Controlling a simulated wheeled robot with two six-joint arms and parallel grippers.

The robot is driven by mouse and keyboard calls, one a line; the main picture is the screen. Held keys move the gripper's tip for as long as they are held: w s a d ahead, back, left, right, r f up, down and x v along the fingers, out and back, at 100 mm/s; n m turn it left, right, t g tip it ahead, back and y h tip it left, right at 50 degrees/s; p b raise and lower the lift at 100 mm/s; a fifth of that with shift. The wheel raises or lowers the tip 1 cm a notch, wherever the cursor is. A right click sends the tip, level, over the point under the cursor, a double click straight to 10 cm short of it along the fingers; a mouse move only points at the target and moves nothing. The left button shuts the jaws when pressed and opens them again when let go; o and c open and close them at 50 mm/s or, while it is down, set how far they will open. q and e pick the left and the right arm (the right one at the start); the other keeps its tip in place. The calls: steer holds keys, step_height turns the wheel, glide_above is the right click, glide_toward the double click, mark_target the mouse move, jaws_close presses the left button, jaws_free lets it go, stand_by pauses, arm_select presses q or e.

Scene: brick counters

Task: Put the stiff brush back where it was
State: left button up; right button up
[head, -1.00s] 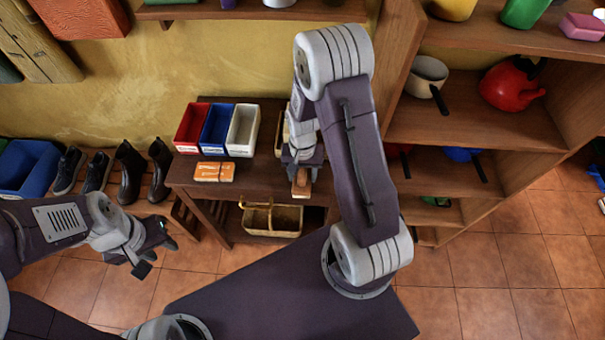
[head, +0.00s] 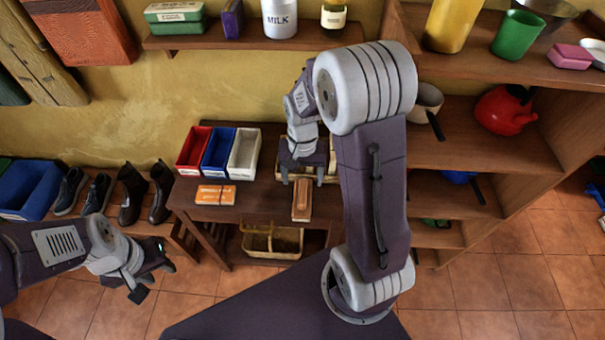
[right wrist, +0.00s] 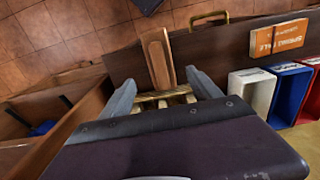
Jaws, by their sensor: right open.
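The brush (head: 302,199), a long brown wooden block, lies near the front edge of the dark wooden table, and it also shows in the right wrist view (right wrist: 157,58). Its bristles cannot be made out. My right gripper (head: 302,178) is open and empty, behind the brush and apart from it. In the right wrist view its fingers (right wrist: 164,90) stand wide, with the brush beyond their tips. My left gripper (head: 154,281) looks open and empty, low at the left, away from the table.
A slatted wooden crate (right wrist: 165,98) stands behind the brush, partly hidden by my right gripper. Red (head: 194,150), blue (head: 216,153) and white (head: 244,154) bins and an orange packet (head: 215,195) are to the left. A basket (head: 272,242) sits underneath. Shelves (head: 480,145) rise at the right.

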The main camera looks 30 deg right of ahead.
steer(key=shift+r, duration=0.4)
steer(key=s+a+n+t, duration=0.1)
steer(key=s+a+n, duration=0.3)
steer(key=s+n, duration=0.2)
steer(key=shift+s+a+r, duration=0.15)
steer(key=shift+s+a, duration=0.25)
steer(key=shift+s, duration=0.7)
